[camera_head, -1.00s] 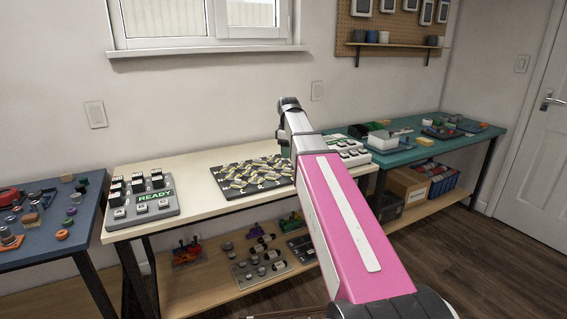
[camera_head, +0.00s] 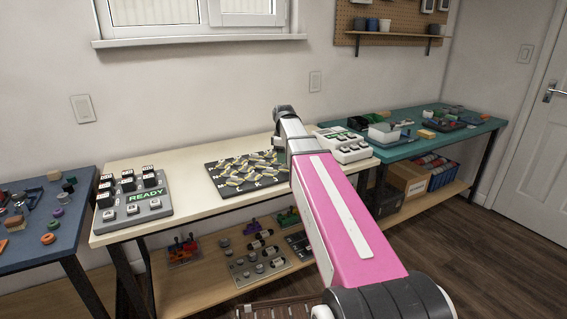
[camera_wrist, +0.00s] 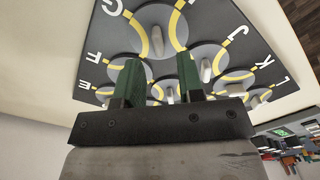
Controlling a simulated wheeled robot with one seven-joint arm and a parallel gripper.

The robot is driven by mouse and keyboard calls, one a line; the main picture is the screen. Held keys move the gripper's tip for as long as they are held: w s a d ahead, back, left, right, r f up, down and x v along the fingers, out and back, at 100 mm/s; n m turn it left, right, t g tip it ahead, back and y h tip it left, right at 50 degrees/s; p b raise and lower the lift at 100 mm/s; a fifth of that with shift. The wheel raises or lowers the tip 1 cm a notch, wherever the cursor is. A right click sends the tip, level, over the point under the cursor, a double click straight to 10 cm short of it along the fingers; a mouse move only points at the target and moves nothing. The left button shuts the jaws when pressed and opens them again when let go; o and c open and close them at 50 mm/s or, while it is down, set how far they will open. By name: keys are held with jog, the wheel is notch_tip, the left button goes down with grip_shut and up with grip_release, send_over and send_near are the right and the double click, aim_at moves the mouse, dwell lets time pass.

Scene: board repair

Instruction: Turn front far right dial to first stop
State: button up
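The dark dial board (camera_head: 214,166) lies on the cream table, with several round grey dials, yellow arcs and white letters. In the wrist view the board (camera_wrist: 262,48) fills the upper part, with letters such as G, F, E, J, K and L along its edges. My gripper (camera_wrist: 161,72) has two green fingers set apart, with nothing clasped between them. One dial's upright grey knob (camera_wrist: 156,42) shows just beyond the fingertips, and another knob (camera_wrist: 206,69) stands to the right. I cannot tell which is the front far right dial. My arm hides part of the board in the head view.
A grey box marked READY (camera_head: 150,212) stands left on the cream table (camera_head: 185,207). A white device with buttons (camera_head: 345,148) stands to the right of the board. A blue table (camera_head: 75,228) and a teal table (camera_head: 465,131) flank it, both holding loose parts.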

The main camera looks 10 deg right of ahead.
aim_at(286, 166)
jog(key=shift+f, duration=1.25)
grip_shut()
